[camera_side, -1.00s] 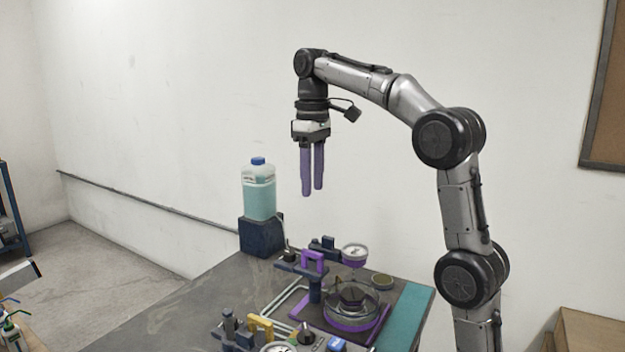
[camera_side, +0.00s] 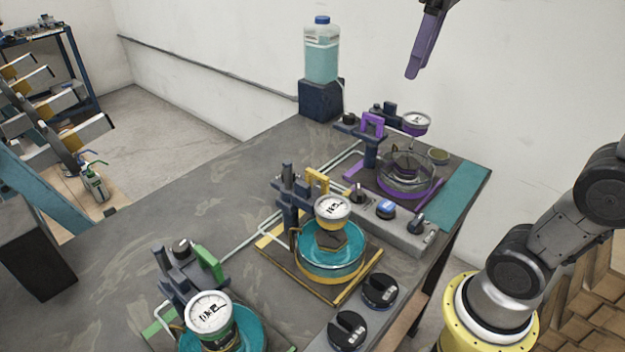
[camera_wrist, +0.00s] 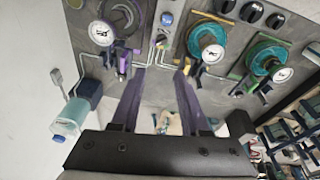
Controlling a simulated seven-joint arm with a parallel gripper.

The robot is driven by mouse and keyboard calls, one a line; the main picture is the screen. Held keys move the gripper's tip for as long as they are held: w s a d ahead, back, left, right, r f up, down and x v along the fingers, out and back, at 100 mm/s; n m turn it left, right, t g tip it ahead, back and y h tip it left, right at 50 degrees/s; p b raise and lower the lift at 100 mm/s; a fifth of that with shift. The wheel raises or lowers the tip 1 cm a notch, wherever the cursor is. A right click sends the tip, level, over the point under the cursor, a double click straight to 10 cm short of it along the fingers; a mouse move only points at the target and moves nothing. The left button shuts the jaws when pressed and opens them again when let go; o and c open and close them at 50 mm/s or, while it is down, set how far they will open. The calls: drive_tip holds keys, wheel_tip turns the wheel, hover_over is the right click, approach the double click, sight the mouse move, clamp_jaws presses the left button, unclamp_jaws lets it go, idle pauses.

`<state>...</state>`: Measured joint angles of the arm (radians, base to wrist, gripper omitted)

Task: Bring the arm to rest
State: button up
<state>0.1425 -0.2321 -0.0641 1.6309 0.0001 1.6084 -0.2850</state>
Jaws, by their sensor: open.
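My gripper (camera_side: 413,72) hangs high at the top of the side view, pointing down, with its purple fingers well above the bench. Its upper part is cut off by the frame edge. In the wrist view both purple fingers of my gripper (camera_wrist: 161,74) show apart, with nothing between them. Below are three lever stations: one with a purple lever (camera_side: 374,122), one with a yellow lever (camera_side: 316,180) and one with a green lever (camera_side: 209,262). My gripper touches none of them.
A bottle of teal liquid (camera_side: 322,60) stands on a dark block (camera_side: 321,99) at the bench's back corner. Gauges and glass bowls sit beside the levers. Black knobs (camera_side: 380,291) line the front edge. The bench's left part (camera_side: 150,190) is largely clear.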

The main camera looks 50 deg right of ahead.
drive_tip(key=s+a+f+t, duration=0.1)
drive_tip(key=s+f, duration=0.3)
drive_tip(key=f, duration=0.4)
drive_tip(key=s+a+f+m+t, duration=0.1)
drive_tip(key=s+f, duration=0.3)
drive_tip(key=f, duration=0.5)
drive_tip(key=shift+s+a+f+m+t, duration=0.2)
drive_tip(key=shift+a+m+t, duration=0.1)
drive_tip(key=shift+a+t, duration=0.45)
